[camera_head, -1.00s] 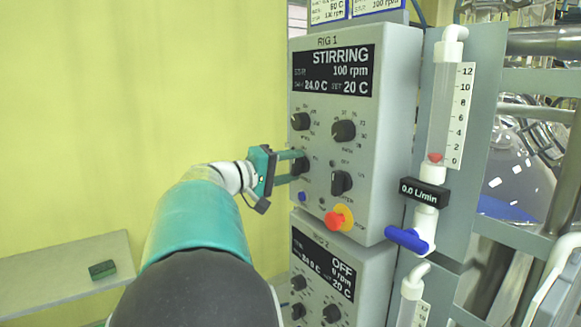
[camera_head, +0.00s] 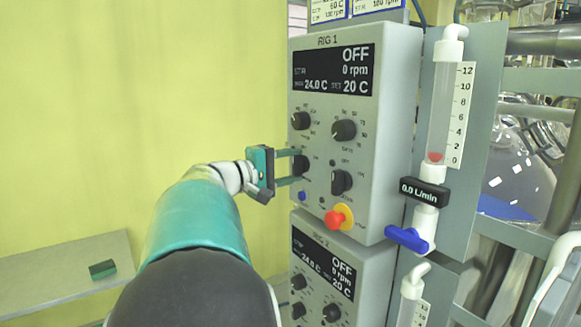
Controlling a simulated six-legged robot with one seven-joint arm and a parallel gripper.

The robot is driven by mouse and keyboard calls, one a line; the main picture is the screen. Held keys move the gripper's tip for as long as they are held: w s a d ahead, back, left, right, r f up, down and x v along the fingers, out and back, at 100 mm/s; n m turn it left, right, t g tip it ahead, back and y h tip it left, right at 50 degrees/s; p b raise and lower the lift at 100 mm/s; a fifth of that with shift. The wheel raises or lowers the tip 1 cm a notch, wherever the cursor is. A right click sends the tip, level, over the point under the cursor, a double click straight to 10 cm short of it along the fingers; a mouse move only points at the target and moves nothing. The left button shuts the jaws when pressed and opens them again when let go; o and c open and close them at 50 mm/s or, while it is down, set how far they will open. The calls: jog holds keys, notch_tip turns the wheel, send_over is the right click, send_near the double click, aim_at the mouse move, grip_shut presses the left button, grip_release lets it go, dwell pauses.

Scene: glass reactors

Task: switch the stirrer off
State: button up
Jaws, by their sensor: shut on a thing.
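The RIG 1 control box (camera_head: 393,180) stands at the centre right. Its display (camera_head: 333,70) reads OFF, 0 rpm, 24.0 C and 20 C. My gripper (camera_head: 298,166) reaches in from the left and is shut on the black lower-left knob (camera_head: 301,166) of this box. The fingers lie above and below the knob and partly hide it. Two black knobs sit higher, at the upper left (camera_head: 300,121) and upper right (camera_head: 344,131). Another black switch (camera_head: 341,182) sits to the right of the gripped knob.
A red emergency button on a yellow collar (camera_head: 339,218) and a small blue button (camera_head: 302,196) sit below my gripper. RIG 2 (camera_head: 323,265) is underneath. A flow meter (camera_head: 446,110) with a blue valve handle (camera_head: 407,239) is right. A shelf (camera_head: 60,275) holds a green block (camera_head: 102,269).

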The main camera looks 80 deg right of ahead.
jog(key=o, duration=1)
jog(key=shift+w+a, duration=0.1)
jog(key=shift+w, duration=0.1)
jog(key=shift+s, duration=0.15)
jog(key=v, duration=1.3)
jog(key=shift+w+a, duration=0.2)
jog(key=shift+w, duration=0.1)
jog(key=w+a+f+n+t+y, duration=0.3)
jog(key=w+a+f+n+t, duration=0.1)
jog(key=a+f+t, duration=0.55)
jog(key=w+a+f+n+t+y, duration=0.1)
jog(key=a+f+t+y, duration=0.1)
jog(key=a, duration=0.9)
jog(key=w+a+f+n+t+y, duration=0.1)
jog(key=a+f+t+y, duration=0.2)
jog(key=a, duration=0.9)
jog(key=w+a+f+n+t+y, duration=0.1)
jog(key=a+f+n+t+y, duration=0.1)
jog(key=a+f+y, duration=0.3)
jog(key=a+f+t, duration=0.1)
jog(key=a+f, duration=0.3)
jog(key=a, duration=0.2)
jog(key=shift+y, duration=0.3)
